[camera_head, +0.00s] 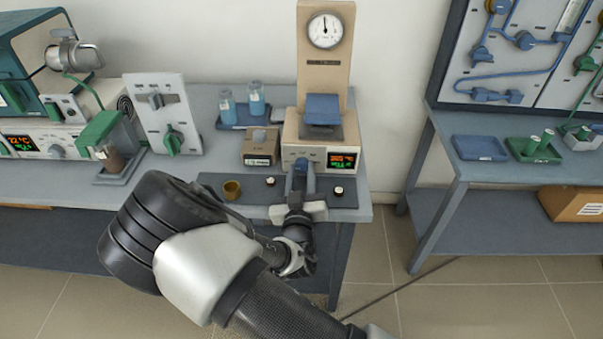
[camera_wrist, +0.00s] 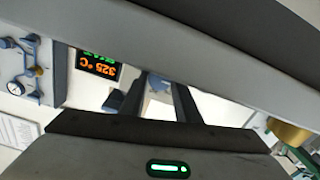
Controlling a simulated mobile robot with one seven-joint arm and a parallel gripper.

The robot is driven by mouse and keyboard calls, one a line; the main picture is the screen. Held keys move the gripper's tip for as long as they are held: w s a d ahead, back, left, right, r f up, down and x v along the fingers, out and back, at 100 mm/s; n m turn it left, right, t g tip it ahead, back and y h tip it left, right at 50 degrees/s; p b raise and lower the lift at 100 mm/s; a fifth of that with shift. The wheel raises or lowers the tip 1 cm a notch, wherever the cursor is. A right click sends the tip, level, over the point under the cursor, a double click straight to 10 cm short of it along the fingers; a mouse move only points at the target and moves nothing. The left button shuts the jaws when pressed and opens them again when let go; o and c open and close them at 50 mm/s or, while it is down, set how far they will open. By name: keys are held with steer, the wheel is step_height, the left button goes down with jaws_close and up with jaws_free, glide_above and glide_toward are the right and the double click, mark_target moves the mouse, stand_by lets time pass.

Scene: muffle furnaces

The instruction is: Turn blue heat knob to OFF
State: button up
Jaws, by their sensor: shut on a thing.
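The beige furnace unit (camera_head: 292,130) stands at the back of the bench, with a dial gauge (camera_head: 325,30) on its tall panel. Its front display (camera_head: 342,160) is lit in green and orange; the orange line in the wrist view (camera_wrist: 98,66) seems to read 325 °C. My gripper (camera_head: 299,178) reaches this front just left of the display and is shut on the blue heat knob (camera_head: 302,163). In the wrist view, the dark fingers of my gripper (camera_wrist: 160,95) flank a bluish part. The knob's pointer and marks are hidden.
Small cups, including a brass one (camera_head: 232,189), stand on the dark mat (camera_head: 262,190) beside my gripper. A brown box (camera_head: 261,146) and a blue tray of bottles (camera_head: 243,113) are left of the furnace. Another bench (camera_head: 500,206) stands right, across a floor gap.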

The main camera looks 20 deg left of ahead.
steer(key=o, duration=1)
steer(key=shift+o, duration=0.2)
steer(key=p+v, duration=0.1)
steer(key=v, duration=1.6)
steer(key=shift+s, duration=0.25)
